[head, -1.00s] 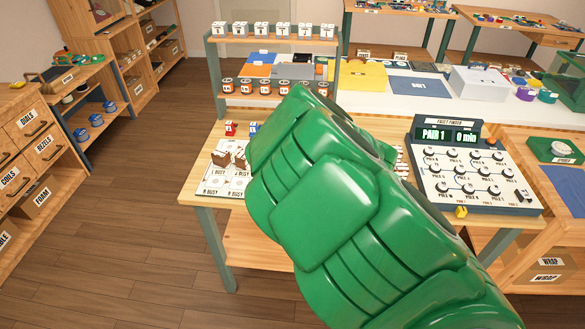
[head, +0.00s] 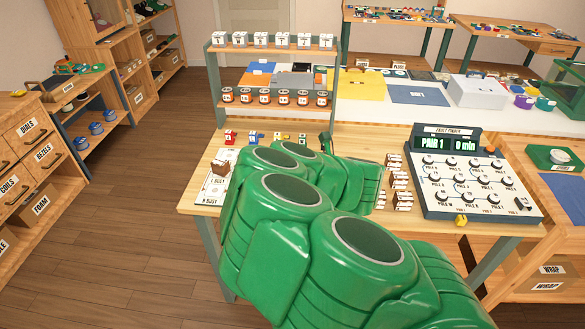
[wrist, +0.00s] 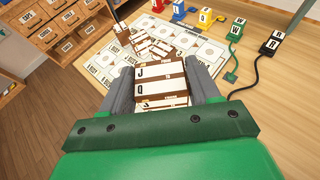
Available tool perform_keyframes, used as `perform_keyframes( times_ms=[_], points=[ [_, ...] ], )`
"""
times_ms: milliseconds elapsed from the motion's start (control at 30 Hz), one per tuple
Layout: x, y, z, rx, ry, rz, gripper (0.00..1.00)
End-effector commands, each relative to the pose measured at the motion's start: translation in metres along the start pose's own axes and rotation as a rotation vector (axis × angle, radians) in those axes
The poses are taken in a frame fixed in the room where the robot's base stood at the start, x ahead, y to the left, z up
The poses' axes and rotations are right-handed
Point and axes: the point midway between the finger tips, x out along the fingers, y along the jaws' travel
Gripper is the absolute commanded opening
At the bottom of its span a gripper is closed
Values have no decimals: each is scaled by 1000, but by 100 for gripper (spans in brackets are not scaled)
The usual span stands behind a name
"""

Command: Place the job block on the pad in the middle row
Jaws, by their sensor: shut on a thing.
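In the wrist view my gripper (wrist: 160,66) is shut on a white-and-brown job block (wrist: 160,72) marked J and Q, with an S at its near edge. The block sits between the two grey fingers. Beyond it lies a white board (wrist: 103,68) with round pads and printed labels, some reading BUSY. Several brown-and-white blocks (wrist: 152,42) stand on the board's left and middle part. Whether the held block touches the board cannot be told. In the head view the board (head: 208,197) shows at the table's left end; my green arm hides the gripper and much of the board.
Coloured lettered blocks with cords, including a green one (wrist: 236,32) and a black one (wrist: 270,45), stand behind the board. A fault finder panel (head: 470,180) reads PAIR 1, 0 min. Several stacked blocks (head: 397,185) stand left of it. A rack (head: 268,75) stands behind.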

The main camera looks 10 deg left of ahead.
Motion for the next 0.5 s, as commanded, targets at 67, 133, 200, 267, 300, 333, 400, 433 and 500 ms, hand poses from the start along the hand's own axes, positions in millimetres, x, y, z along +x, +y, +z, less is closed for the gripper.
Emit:
perform_keyframes(
  times_ms=[67, 133, 200, 267, 300, 333, 400, 433, 500],
  points=[
    [4, -1, 0, 2, -1, 2, 30],
    [10, -5, -1, 2, 0, 0, 30],
    [16, -8, -2, 3, 0, 0, 30],
    [22, -10, -2, 2, -1, 3, 30],
    [26, -11, -2, 2, -2, 4, 30],
    [29, -13, -2, 2, -2, 4, 30],
    [36, -17, -4, 3, 0, 3, 30],
    [39, -19, -5, 4, 1, 1, 30],
    [48, -22, -4, 3, -1, 2, 30]
  ],
)
